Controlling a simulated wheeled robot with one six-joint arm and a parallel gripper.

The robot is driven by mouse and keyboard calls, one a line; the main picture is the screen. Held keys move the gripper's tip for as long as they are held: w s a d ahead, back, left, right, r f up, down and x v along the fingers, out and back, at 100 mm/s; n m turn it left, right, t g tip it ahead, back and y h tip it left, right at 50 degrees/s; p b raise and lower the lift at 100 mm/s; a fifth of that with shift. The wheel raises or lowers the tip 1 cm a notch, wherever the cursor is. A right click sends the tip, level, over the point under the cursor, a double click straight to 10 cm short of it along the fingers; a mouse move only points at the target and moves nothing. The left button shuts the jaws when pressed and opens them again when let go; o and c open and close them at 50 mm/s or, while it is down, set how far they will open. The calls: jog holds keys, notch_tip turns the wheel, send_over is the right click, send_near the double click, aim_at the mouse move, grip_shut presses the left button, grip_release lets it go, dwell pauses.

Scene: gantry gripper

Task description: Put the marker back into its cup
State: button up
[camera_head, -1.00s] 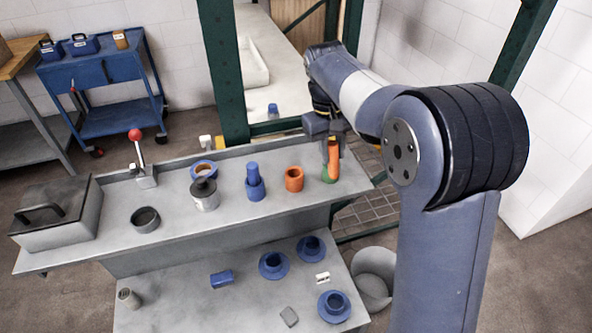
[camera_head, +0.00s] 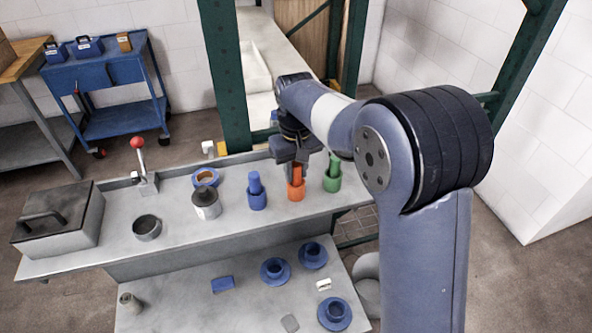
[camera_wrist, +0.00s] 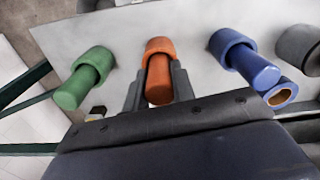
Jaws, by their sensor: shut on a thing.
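The orange marker (camera_wrist: 159,80) is upright between the fingers of my gripper (camera_head: 293,175), which is shut on it. In the head view the orange marker (camera_head: 297,172) is over the orange cup (camera_head: 296,193), its lower end at or inside the mouth. In the wrist view the orange cup (camera_wrist: 160,46) lies right behind the marker, between the fingertips. How deep the marker sits is hidden. A green marker (camera_head: 333,163) stands in a green cup (camera_head: 332,184) to the right. A blue marker (camera_head: 254,181) stands in a blue cup (camera_head: 257,200) to the left.
A grey tin (camera_head: 206,205), a blue ring (camera_head: 205,177), a dark ring (camera_head: 147,228) and a red-knobbed lever (camera_head: 138,150) share the shelf (camera_head: 190,235) farther left. Blue flanged parts (camera_head: 275,270) lie on the lower table. Bare shelf lies in front of the cups.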

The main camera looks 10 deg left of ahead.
jog(key=shift+f, duration=0.35)
jog(key=o, duration=1)
notch_tip(320, 180, up, 12)
